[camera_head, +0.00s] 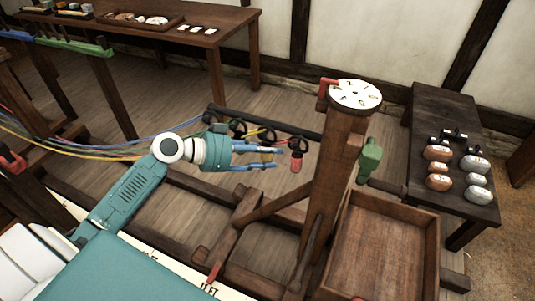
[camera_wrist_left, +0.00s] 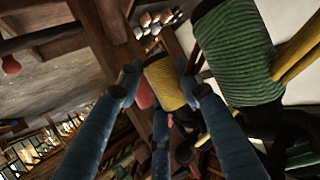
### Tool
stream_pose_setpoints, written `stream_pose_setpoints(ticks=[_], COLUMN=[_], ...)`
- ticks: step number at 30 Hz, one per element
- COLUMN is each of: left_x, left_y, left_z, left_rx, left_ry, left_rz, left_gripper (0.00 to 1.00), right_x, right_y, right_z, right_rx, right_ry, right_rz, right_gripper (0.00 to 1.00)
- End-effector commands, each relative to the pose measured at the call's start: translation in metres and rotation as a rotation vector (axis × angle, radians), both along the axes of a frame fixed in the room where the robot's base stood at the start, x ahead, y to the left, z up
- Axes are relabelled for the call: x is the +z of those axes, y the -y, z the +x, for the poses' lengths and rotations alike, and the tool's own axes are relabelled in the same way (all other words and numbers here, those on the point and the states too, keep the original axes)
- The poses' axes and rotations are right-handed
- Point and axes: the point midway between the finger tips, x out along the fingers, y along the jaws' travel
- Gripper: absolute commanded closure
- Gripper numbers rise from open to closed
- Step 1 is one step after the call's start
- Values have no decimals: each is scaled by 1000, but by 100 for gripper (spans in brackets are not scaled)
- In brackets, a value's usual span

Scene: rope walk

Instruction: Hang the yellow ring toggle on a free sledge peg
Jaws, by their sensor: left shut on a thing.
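My left gripper (camera_head: 265,157) is shut on the yellow toggle (camera_wrist_left: 165,82), a thread-wound cylinder between the blue fingers in the left wrist view. In the head view the toggle is mostly hidden by the fingers. The gripper is just in front of the dark sledge bar (camera_head: 222,113), which carries round dark pegs or rings. A red toggle (camera_head: 296,162) hangs at the right end of the bar. A large green thread-wound toggle (camera_wrist_left: 240,55) is close beside the yellow one in the wrist view. Whether the yellow ring touches a peg cannot be told. My right gripper is not in view.
A wooden post with a white numbered dial (camera_head: 355,95) stands right of the gripper, above an open wooden crate (camera_head: 432,250). A green object (camera_head: 370,160) is beside the post. Colored ropes (camera_head: 90,148) run in from the left. A dark table (camera_head: 440,105) holds several round weights.

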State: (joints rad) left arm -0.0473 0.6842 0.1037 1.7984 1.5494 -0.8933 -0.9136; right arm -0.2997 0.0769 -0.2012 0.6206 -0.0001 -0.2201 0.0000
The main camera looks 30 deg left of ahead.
Motion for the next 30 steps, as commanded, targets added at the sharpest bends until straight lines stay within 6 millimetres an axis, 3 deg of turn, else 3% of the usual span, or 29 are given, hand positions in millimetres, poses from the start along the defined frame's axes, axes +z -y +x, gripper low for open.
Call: stream_pose_setpoints(ticks=[6,7,9,10,21,30], left_x=[0,0,0,0,2,22], left_y=[0,0,0,0,-4,-40], left_z=[0,0,0,0,-4,-43], left_rx=[0,0,0,0,1,1], left_ry=[1,1,1,1,-1,-3], left_rz=[-1,-1,-1,-1,0,3], left_gripper=[91,59,45,43,43,43], right_x=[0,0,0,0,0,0], right_y=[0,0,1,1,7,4], right_z=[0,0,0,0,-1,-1], right_rx=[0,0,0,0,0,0], right_ry=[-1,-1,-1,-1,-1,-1], right_rz=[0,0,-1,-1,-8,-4], right_gripper=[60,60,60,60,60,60])
